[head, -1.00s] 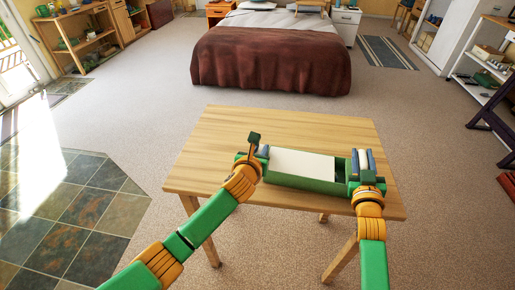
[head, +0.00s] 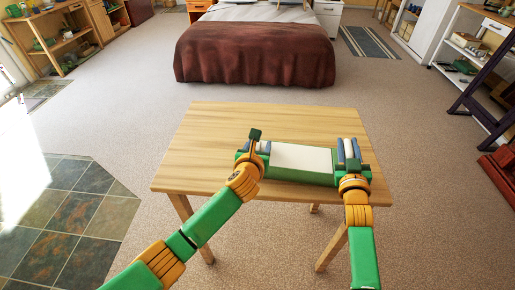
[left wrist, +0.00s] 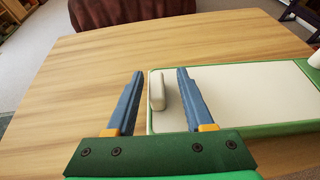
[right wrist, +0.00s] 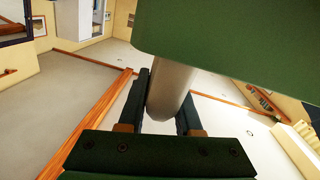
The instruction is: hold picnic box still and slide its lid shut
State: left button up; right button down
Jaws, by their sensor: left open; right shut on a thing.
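The green picnic box (head: 300,178) lies on the wooden table (head: 220,130) near its front edge. Its white lid (head: 300,158) covers the top, and no open gap shows at the right end in the head view. My left gripper (head: 262,147) is at the lid's left end. In the left wrist view, the gripper (left wrist: 160,75) is open, with the lid's pale knob (left wrist: 156,92) between its fingers. My right gripper (head: 350,148) is at the box's right end. In the right wrist view, the gripper (right wrist: 165,90) is shut on a pale round handle (right wrist: 168,85) beside the green box (right wrist: 240,35).
The table is bare behind and left of the box. A bed with a brown cover (head: 255,53) stands beyond it. Shelves (head: 50,40) stand at the far left, and a white rack (head: 470,45) at the right.

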pick_arm(q)
jog(key=v, duration=1.1)
jog(key=shift+s+r, duration=0.15)
jog(key=shift+s, duration=0.2)
jog(key=shift+a, duration=0.1)
pick_arm(e)
jog(key=c, duration=0.5)
grip_release()
jog(key=shift+f, duration=0.1)
jog(key=s, duration=0.8)
jog(key=s+a, duration=0.1)
jog(key=s, duration=0.3)
jog(key=o, duration=0.5)
jog(key=shift+c, duration=0.2)
jog(key=shift+w, duration=0.1)
